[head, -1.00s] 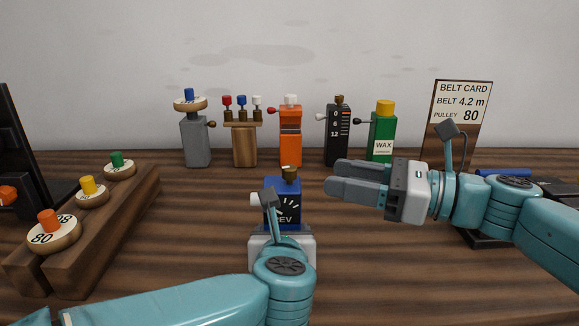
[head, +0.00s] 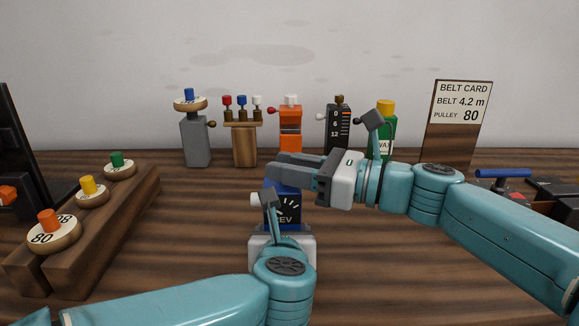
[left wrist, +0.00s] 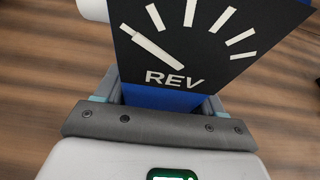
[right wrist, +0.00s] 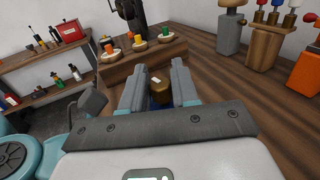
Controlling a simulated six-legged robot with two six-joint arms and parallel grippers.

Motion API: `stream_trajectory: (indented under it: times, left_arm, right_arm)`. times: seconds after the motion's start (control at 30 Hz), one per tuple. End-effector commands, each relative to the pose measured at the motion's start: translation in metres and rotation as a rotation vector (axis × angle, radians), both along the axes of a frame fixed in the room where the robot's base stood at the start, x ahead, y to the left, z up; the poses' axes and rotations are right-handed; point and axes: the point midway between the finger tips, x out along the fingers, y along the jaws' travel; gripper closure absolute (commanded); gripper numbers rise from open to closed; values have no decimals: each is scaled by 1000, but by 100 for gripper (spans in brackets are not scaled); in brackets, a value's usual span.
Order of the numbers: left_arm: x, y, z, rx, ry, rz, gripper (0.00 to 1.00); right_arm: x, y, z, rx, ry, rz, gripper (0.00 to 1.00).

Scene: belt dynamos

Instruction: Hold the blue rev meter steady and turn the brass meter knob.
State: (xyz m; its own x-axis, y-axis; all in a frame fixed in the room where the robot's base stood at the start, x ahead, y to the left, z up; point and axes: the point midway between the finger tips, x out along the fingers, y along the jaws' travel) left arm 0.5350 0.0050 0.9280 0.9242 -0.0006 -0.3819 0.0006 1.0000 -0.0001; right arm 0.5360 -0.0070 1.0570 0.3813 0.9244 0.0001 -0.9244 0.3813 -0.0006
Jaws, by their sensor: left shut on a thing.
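The blue rev meter (head: 290,210) stands upright in the middle of the table, with a black REV dial and a white side knob (head: 256,199). My left gripper (head: 282,230) is shut on its lower body; the left wrist view shows the dial (left wrist: 200,45) close up between the fingers. The brass knob (right wrist: 160,92) on top shows between the right gripper's fingers in the right wrist view, with space visible beside it. In the head view the right fingers hide it. My right gripper (head: 276,172) is open around the knob.
Behind stand a grey post (head: 197,140), a wooden lever stand (head: 244,145), an orange device (head: 290,143), a black device (head: 338,130), and a green wax bottle (head: 388,130). A belt card (head: 460,110) stands at back right. A wooden pulley rack (head: 110,225) is at left.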

Motion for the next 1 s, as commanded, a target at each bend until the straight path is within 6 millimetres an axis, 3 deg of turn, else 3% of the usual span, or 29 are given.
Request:
stream_trajectory:
  times: [0.17,0.53,0.9,0.93,0.97,1.0]
  left_arm:
    - [0,0,-3,1,7,1,84]
    - [0,0,-3,1,6,0,84]
    - [0,0,-3,2,6,0,84]
    - [0,0,-3,2,6,0,84]
    - [0,0,-3,2,6,0,84]
    - [0,0,-3,1,6,1,84]
  right_arm:
    - [-1,1,0,1,0,-20,100]
    - [-1,1,1,2,-2,-274,100]
    - [-1,0,0,1,-1,-298,100]
    - [-1,0,0,1,-1,-298,61]
    - [-1,0,0,1,-1,-298,52]
    - [-1,0,0,1,-1,-298,52]
